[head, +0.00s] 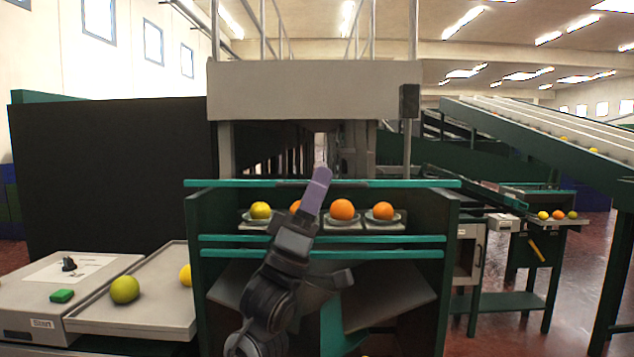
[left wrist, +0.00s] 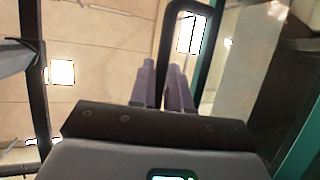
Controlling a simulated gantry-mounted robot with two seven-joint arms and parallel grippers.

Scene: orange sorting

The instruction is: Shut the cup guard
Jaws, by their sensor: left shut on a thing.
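The upper teal bar (head: 410,184) in the head view, which looks like the cup guard, runs level across the machine above and in front of the cups. Fruit sits in a row of cups (head: 343,221) behind it. My left gripper (head: 319,175) reaches up in front of the row, its fingertips at the bar's middle. In the left wrist view my fingers (left wrist: 162,85) are close together on a dark looped frame (left wrist: 164,50), seemingly part of the guard. The arm partly hides one orange. My right gripper is not in view.
Two more teal rails (head: 400,239) cross below the cups. A grey tray (head: 150,320) with a green fruit (head: 125,289) and a yellow fruit (head: 185,275) stands at left, beside a box with a green start button (head: 62,296). A conveyor (head: 560,140) runs at right.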

